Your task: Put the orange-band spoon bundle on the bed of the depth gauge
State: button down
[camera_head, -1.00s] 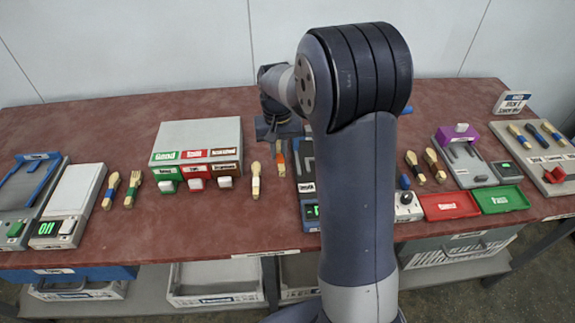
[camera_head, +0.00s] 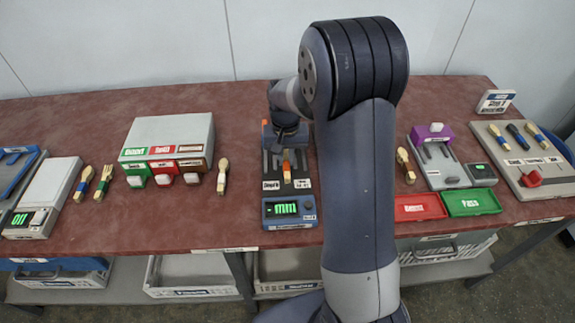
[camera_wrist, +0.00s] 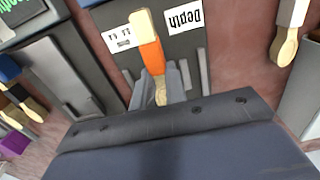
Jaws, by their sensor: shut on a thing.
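The orange-band spoon bundle (camera_head: 287,167) is wooden with an orange band. It lies lengthwise over the dark bed of the depth gauge (camera_head: 272,181), whose blue front unit has a green display. My gripper (camera_head: 287,152) is shut on the bundle, at its far end in the head view. In the wrist view, the fingers (camera_wrist: 158,92) flank the bundle's pale spoon end, and the orange band (camera_wrist: 152,58) and wooden end stick out between the white labels of the bed (camera_wrist: 165,46). Whether the bundle touches the bed or hovers just above it is unclear.
A block with coloured buttons (camera_head: 168,130) stands left of the gauge, with a loose spoon bundle (camera_head: 222,176) between them. My arm hides the table right of the gauge. Red (camera_head: 420,207) and green trays (camera_head: 471,202) lie farther right.

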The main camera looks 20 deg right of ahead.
aim_at(286, 159)
jog(key=shift+f, duration=1.8)
jog(key=shift+f, duration=0.1)
jog(key=c, duration=1.4)
grip_release()
jog(key=shift+c, duration=0.2)
notch_tip(286, 159, up, 12)
jog(key=shift+r, duration=0.15)
